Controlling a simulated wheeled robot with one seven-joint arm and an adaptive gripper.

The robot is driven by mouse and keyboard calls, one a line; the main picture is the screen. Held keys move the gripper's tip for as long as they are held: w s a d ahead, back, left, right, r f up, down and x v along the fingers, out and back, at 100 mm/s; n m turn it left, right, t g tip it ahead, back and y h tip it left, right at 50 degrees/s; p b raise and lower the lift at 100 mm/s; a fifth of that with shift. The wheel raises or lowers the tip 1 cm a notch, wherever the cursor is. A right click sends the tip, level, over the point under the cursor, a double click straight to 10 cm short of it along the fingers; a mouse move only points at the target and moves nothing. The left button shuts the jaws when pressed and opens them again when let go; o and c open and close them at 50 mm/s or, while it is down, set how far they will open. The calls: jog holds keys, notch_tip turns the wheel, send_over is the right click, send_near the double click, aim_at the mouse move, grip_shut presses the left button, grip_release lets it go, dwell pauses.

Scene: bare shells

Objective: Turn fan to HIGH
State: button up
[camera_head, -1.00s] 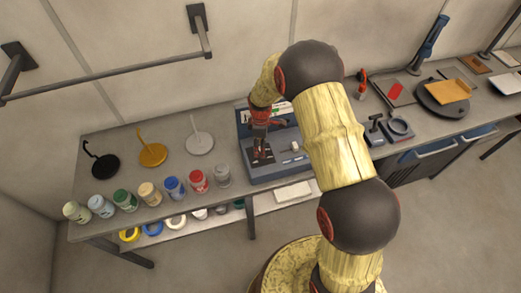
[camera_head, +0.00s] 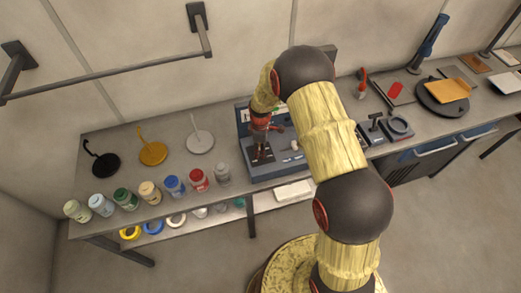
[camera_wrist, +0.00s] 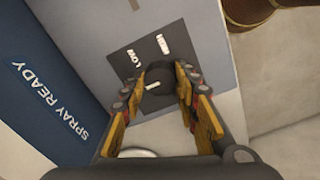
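The fan control is a round black knob (camera_wrist: 158,82) with a white pointer line, on a dark plate (camera_wrist: 143,52) marked LOW and HIGH in the wrist view. The pointer lies roughly crosswise in the picture. The plate sits on a blue-grey unit (camera_head: 272,171) on the bench in the head view. My gripper (camera_wrist: 158,88) has its two fingers on either side of the knob, apart from each other. Whether the pads touch the knob is not clear. My gripper also shows in the head view (camera_head: 260,155), pointing down at the unit; the knob is hidden there.
Several paint jars (camera_head: 150,193) stand along the bench front, left of the unit. Hook stands (camera_head: 200,141) are behind them. A blue SPRAY READY panel (camera_wrist: 45,85) rises beside the plate. A tool station (camera_head: 385,128) is to the right.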

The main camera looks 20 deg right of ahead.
jog(key=c, duration=0.6)
jog(key=shift+m, duration=0.4)
jog(key=m+b, duration=0.2)
jog(key=m, duration=0.2)
jog(key=shift+f+m+b, duration=0.1)
jog(key=shift+m+b, duration=0.2)
jog(key=shift+b, duration=0.1)
jog(key=m+b, duration=0.2)
jog(key=m, duration=0.4)
jog(key=m+b, duration=0.1)
jog(key=m, duration=0.5)
jog(key=shift+m+b, duration=0.3)
jog(key=m, duration=0.5)
jog(key=shift+m+b, duration=0.4)
jog(key=o, duration=1.2)
jog(key=shift+c, duration=0.2)
